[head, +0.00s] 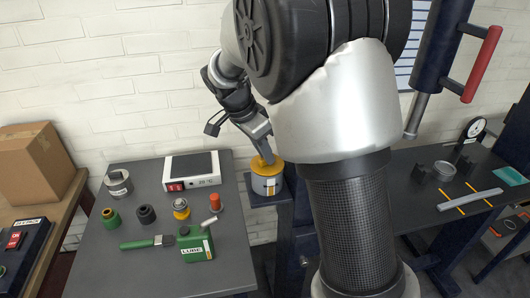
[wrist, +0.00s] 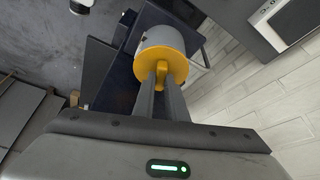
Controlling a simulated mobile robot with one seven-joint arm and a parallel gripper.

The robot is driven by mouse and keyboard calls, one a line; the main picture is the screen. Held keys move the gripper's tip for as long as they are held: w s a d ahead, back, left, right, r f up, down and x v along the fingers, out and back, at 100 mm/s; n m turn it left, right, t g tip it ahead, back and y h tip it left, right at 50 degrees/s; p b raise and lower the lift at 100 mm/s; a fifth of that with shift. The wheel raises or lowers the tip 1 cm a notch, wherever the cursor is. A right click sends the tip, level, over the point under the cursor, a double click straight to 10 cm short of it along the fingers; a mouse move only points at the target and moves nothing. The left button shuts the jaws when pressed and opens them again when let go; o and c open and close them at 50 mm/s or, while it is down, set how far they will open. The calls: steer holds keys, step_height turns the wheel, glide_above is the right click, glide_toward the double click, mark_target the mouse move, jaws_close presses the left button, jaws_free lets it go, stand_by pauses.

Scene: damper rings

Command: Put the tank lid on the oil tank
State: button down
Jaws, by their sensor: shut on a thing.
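The oil tank (head: 266,187) is a pale grey cylinder with a small label, standing on a dark stand right of the left table. The yellow tank lid (head: 256,165) is at the tank's top; any small gap between them cannot be told. In the wrist view the lid (wrist: 178,62) lines up with the end of the tank (wrist: 163,36). My gripper (head: 268,158) reaches down from above. Its two fingers (wrist: 161,76) are shut on the lid's yellow upright handle. The tank's rim is hidden under the lid.
The left table (head: 140,270) holds a hot plate (head: 193,170), a green lube can (head: 195,243), a green-handled brush (head: 145,242), a metal cup (head: 117,183) and several small parts. A dark bench (head: 400,210) with a press stands at the right. A cardboard box (head: 35,160) is far left.

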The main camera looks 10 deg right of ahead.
steer(key=shift+f+b, duration=0.3)
steer(key=shift+f, duration=0.1)
steer(key=c, duration=1.7)
jaws_free()
steer(key=shift+r, duration=0.1)
steer(key=v, duration=1.7)
steer(key=shift+r+p, duration=0.2)
steer(key=shift+p, duration=0.15)
steer(key=s+d+r+n+t+y+p, duration=0.1)
steer(key=s+d+n, duration=0.2)
steer(key=s, duration=0.2)
steer(key=s+d+r+n+y+p, duration=0.1)
steer(key=s+d+n+y, duration=0.15)
steer(key=s, duration=0.35)
steer(key=s+f+n+t, duration=0.1)
steer(key=s+n, duration=0.1)
steer(key=s, duration=0.2)
steer(key=s+f+n+t+p, duration=0.1)
steer(key=s+n, duration=0.2)
steer(key=s, duration=0.1)
steer(key=s+d+f+n, duration=0.1)
steer(key=s+f+n, duration=0.1)
steer(key=s+n, duration=0.1)
steer(key=shift+s+f+t+y, duration=0.1)
steer(key=shift+s+t+y, duration=0.3)
steer(key=shift+s, duration=0.2)
